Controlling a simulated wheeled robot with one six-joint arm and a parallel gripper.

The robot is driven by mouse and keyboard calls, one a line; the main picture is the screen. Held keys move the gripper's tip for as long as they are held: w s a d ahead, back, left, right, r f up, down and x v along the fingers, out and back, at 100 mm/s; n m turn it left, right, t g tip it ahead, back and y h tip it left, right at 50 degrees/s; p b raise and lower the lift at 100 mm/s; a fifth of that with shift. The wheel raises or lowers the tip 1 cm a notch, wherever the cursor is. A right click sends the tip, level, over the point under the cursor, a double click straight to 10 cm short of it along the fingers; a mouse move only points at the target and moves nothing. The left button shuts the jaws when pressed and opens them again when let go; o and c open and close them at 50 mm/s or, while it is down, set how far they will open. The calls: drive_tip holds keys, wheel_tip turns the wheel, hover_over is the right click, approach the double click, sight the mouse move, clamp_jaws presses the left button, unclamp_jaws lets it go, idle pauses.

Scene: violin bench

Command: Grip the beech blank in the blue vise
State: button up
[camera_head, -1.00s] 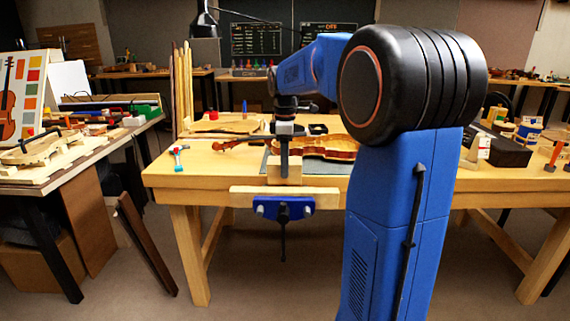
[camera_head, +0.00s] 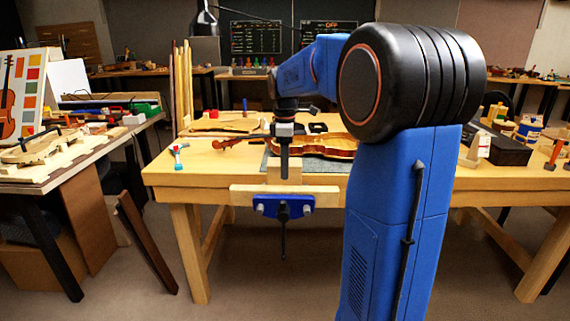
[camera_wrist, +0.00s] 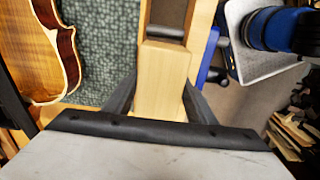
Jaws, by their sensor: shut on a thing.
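My gripper (camera_head: 284,172) is above the front edge of the bench, fingers pointing down. In the wrist view its two dark fingers (camera_wrist: 157,98) are shut on the pale beech blank (camera_wrist: 162,85), one on each side. The blank also shows in the head view (camera_head: 273,176), partly hidden behind the gripper, just above the vise's wooden jaws. The blue vise (camera_head: 268,207) is on the bench front, with a pale wooden front jaw (camera_head: 322,196). A bit of its blue body shows in the wrist view (camera_wrist: 206,52). I cannot tell whether the blank touches the jaws.
A violin body (camera_head: 335,146) lies on a grey-green mat (camera_head: 312,166) just behind the vise. A dark box (camera_head: 505,148) and jars stand at the right. The left front bench top is mostly clear.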

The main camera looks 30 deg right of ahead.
drive_tip(key=shift+f, duration=0.75)
drive_tip(key=o, duration=1.4)
wheel_tip(320, 180, up, 17)
drive_tip(key=shift+r, duration=0.15)
drive_tip(key=shift+s, duration=0.1)
drive_tip(key=s+a+f+m+t, duration=0.1)
drive_tip(key=s+a+f+m, duration=0.3)
drive_tip(key=s, duration=0.4)
drive_tip(key=s+a+f+m+t, duration=0.1)
drive_tip(key=s+a+f+m, duration=0.1)
drive_tip(key=s+a+f, duration=0.4)
drive_tip(key=s+a+f+m+t, duration=0.1)
drive_tip(key=s+a+f, duration=0.1)
drive_tip(key=s+f, duration=0.2)
drive_tip(key=s+a+f+m+t, duration=0.1)
drive_tip(key=s+a+f+m, duration=0.1)
drive_tip(key=s+f, duration=0.3)
drive_tip(key=s+a+f+m, duration=0.2)
drive_tip(key=s+f, duration=0.3)
drive_tip(key=s, duration=0.2)
drive_tip(key=shift+f+t, duration=0.15)
drive_tip(key=shift+t, duration=0.25)
